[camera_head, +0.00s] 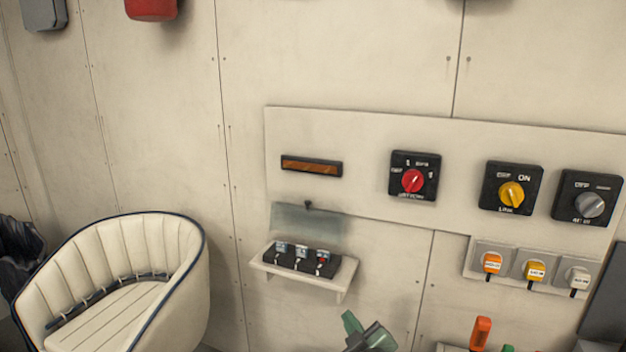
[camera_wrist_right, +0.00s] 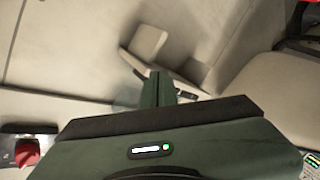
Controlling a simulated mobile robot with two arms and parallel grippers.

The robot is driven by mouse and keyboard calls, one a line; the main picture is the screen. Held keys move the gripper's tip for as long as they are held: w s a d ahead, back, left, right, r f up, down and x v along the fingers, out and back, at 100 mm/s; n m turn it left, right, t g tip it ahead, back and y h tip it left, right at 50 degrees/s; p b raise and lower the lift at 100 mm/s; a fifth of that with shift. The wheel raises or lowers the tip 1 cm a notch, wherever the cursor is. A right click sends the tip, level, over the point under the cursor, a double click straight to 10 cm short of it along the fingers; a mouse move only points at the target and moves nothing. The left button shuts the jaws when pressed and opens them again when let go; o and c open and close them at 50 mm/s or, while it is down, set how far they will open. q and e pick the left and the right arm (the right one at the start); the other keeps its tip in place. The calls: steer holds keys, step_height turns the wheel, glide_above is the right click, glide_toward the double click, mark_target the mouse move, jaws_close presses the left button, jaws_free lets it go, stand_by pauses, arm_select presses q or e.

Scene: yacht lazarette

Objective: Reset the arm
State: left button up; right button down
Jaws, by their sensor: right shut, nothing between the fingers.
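My right gripper (camera_head: 366,330) shows at the bottom of the head view, right of centre, with dark green fingers. It stands below the small wall shelf and is apart from the panel. In the right wrist view its green fingers (camera_wrist_right: 157,88) are together with nothing between them. The rest of the right arm is mostly out of the head view. My left gripper is in neither view.
A panel (camera_head: 360,135) carries red (camera_head: 413,181), yellow (camera_head: 511,195) and grey (camera_head: 590,205) rotary switches. A shelf (camera_head: 338,280) holds small switches under a raised clear cover (camera_head: 310,222). Tagged plugs (camera_head: 491,262) sit at right. A cream seat (camera_head: 185,255) stands left.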

steer(key=s+d+f+m+g+h, duration=0.2)
steer(key=s+d+f+m+g, duration=0.15)
steer(key=s+f, duration=0.45)
steer(key=s+d+f+m+g+h, duration=0.1)
steer(key=s+d+f+m+g, duration=0.3)
steer(key=s, duration=0.8)
steer(key=s+d+f+g, duration=0.1)
steer(key=s+d+g, duration=0.1)
steer(key=s, duration=0.7)
steer(key=s+d+f+g, duration=0.1)
steer(key=s+d+g, duration=0.2)
steer(key=s, duration=0.7)
step_height(320, 180, down, 30)
steer(key=s+b, duration=0.2)
steer(key=b, duration=0.1)
steer(key=s+d+f+g+b, duration=0.1)
steer(key=s+d+f+g, duration=0.1)
steer(key=s+f, duration=1.4)
steer(key=shift+d+f+b, duration=0.3)
steer(key=shift+f, duration=0.35)
